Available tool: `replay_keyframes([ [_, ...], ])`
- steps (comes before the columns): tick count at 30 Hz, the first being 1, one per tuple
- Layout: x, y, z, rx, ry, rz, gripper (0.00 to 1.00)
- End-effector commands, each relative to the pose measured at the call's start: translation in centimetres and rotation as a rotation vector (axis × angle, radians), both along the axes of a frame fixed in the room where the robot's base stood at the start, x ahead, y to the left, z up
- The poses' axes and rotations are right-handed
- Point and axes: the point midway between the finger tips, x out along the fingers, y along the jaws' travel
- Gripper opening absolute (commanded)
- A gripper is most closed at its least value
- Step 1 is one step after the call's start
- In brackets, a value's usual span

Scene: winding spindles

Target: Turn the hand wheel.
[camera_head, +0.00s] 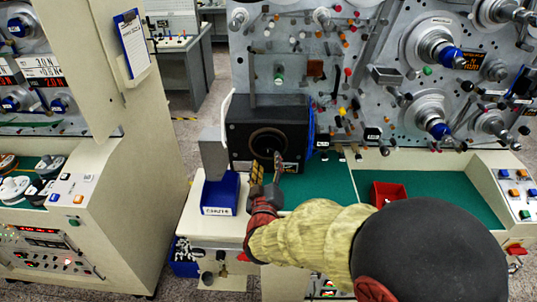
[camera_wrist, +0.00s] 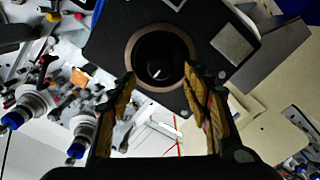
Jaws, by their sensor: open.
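A black box-shaped unit (camera_head: 240,135) stands at the back of the green work surface in the head view. Its front has a round dark ring (camera_head: 268,141), which may be the hand wheel; I cannot tell for sure. In the wrist view the brown-edged ring (camera_wrist: 135,50) with a dark, shiny centre lies just beyond the fingertips. My gripper (camera_head: 266,168) is in front of the unit, just below the ring. In the wrist view my gripper (camera_wrist: 160,82) is open, its fingers apart with nothing between them. Whether a fingertip touches the ring is unclear.
A blue bin (camera_head: 220,193) stands left of my gripper, and a red tray (camera_head: 388,193) lies on the green surface to the right. A grey panel (camera_head: 330,70) with spindles and knobs rises behind. The green surface (camera_head: 335,185) between unit and tray is clear.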

Motion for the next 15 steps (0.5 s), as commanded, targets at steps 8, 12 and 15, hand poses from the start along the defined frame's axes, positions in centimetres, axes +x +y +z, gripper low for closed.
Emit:
replay_keyframes([
  [8,4.2,-0.2,-0.1,0.001,0.000,0.000,0.49],
  [12,5.3,-0.2,-0.1,0.002,0.001,0.000,0.49],
  [15,5.6,-0.2,0.0,0.002,0.001,0.001,0.49],
])
